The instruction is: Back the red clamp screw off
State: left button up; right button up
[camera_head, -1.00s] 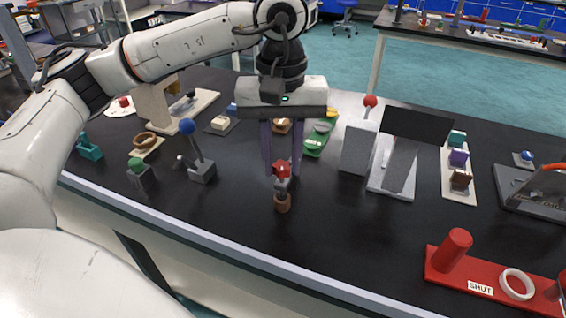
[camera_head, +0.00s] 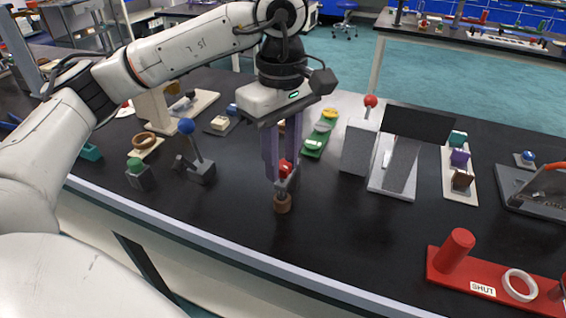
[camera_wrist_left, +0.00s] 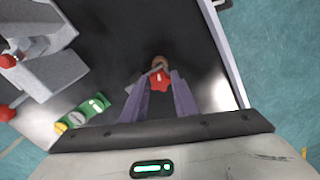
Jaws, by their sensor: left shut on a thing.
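The red clamp screw (camera_head: 285,169) is a small red knob on a grey clamp body (camera_head: 288,184) with a round brown piece (camera_head: 282,203) at its front, on the black bench. In the left wrist view the red clamp screw (camera_wrist_left: 160,79) lies between the fingertips. My left gripper (camera_head: 278,176) points down from above with its two purple fingers shut on the red knob. It also shows in the left wrist view (camera_wrist_left: 161,84). The fingers partly hide the clamp. My right gripper is not in view.
A blue-knobbed lever (camera_head: 187,126) and a green-knobbed block (camera_head: 135,165) stand to the left. A green tray (camera_head: 314,145) lies behind, and a grey box with a red-knobbed lever (camera_head: 370,102) stands to the right. A red base (camera_head: 436,262) labelled SHUT is front right. The bench front is clear.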

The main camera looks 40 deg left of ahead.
pick_arm(q)
jog(key=shift+n, duration=0.3)
jog(key=n, duration=0.4)
jog(key=shift+n, duration=0.3)
jog(key=shift+f, duration=0.1)
jog(key=o, duration=0.9)
